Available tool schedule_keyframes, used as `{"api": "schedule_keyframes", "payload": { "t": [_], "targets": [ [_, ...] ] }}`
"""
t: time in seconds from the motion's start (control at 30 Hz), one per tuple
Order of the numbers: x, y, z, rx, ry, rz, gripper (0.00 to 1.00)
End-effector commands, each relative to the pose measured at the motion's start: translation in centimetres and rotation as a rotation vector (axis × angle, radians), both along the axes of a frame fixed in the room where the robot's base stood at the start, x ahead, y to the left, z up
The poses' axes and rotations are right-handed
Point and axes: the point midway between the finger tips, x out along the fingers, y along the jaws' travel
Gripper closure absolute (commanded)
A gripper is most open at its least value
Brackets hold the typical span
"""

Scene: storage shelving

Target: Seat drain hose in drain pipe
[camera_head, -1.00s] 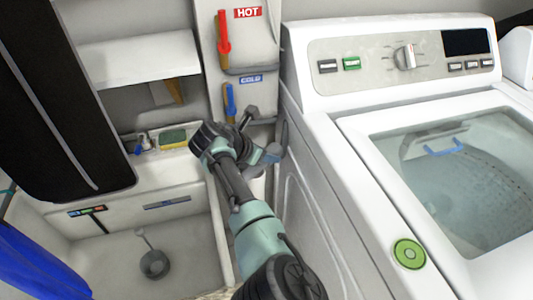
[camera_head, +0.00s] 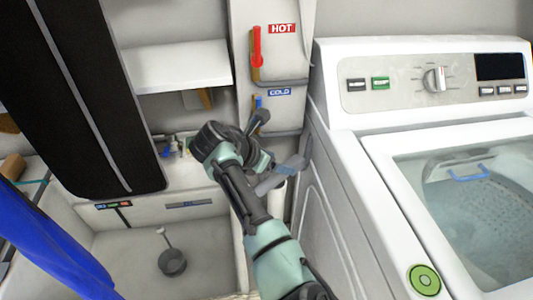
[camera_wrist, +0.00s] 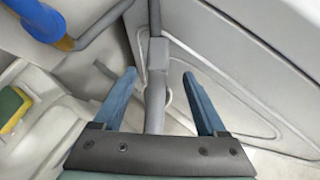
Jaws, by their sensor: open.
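A grey hose (camera_wrist: 156,100) with a thicker sleeve (camera_wrist: 157,54) runs down between my open fingers in the wrist view. I take it as the drain hose; its lower end is hidden behind my gripper. My gripper (camera_wrist: 159,76) is open, one blue finger on each side of the hose. I see no finger closed on it.
The white washer (camera_head: 322,170) stands close on the right, its panelled side near my fingers. A wall box with red hot (camera_head: 257,48) and blue cold valves is behind. A sink (camera_head: 130,258) lies left, with a green-yellow sponge (camera_wrist: 10,105). A blue valve handle (camera_wrist: 38,18) is nearby.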

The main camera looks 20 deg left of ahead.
Motion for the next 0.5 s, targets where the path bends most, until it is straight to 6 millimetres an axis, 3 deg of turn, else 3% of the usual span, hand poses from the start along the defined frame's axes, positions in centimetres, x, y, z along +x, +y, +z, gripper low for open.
{"api": "schedule_keyframes", "payload": {
  "t": [0.2,0.5],
  "targets": [
    [-2.4,1.1,2.7,0.001,-0.001,0.001,0.26],
    [-3.5,1.5,3.7,-0.001,0.0,-0.001,0.26]
  ]
}}
